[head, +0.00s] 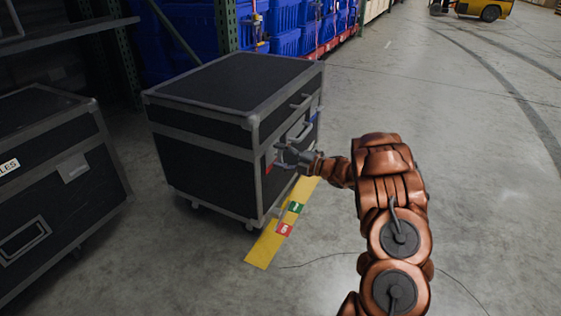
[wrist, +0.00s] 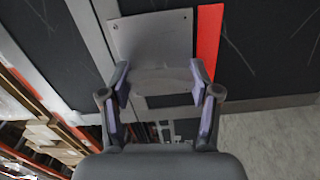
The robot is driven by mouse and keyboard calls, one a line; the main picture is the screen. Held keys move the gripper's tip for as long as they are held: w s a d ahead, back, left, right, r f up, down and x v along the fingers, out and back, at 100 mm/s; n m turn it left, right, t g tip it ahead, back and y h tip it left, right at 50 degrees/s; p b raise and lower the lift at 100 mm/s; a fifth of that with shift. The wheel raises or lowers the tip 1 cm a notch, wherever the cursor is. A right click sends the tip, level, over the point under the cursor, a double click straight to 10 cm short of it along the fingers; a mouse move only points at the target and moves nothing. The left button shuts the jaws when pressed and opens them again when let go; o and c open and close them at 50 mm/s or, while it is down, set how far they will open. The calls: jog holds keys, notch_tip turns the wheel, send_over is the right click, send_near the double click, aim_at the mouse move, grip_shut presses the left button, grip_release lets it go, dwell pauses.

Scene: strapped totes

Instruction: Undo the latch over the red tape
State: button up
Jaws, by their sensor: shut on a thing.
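A black case with grey metal edging (head: 205,172) stands on small wheels in the head view. The red tape (wrist: 208,45) is a bright strip on its side in the wrist view; a small bit of it also shows beside my gripper in the head view. The latch (wrist: 152,38) is a grey metal plate just left of the tape in the wrist view. My gripper (wrist: 160,82) is at the latch, its fingers either side of the latch's rounded lower part. In the head view my gripper (head: 284,157) is against the case's right side and partly hides the latch.
A second black case (head: 62,185) stands at left. Blue totes (head: 285,42) fill the racking behind. A yellow floor strip (head: 262,250) with green and red markers runs beside the case. Open concrete floor lies to the right, with a yellow vehicle (head: 480,8) far back.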

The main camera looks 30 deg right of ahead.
jog(key=shift+n+b, duration=0.35)
jog(key=shift+n, duration=0.25)
jog(key=o, duration=1.2)
jog(key=shift+c, duration=0.2)
jog(key=shift+s+d, duration=0.1)
jog(key=v, duration=1.1)
jog(key=shift+s+d, duration=0.25)
jog(key=shift+s, duration=0.1)
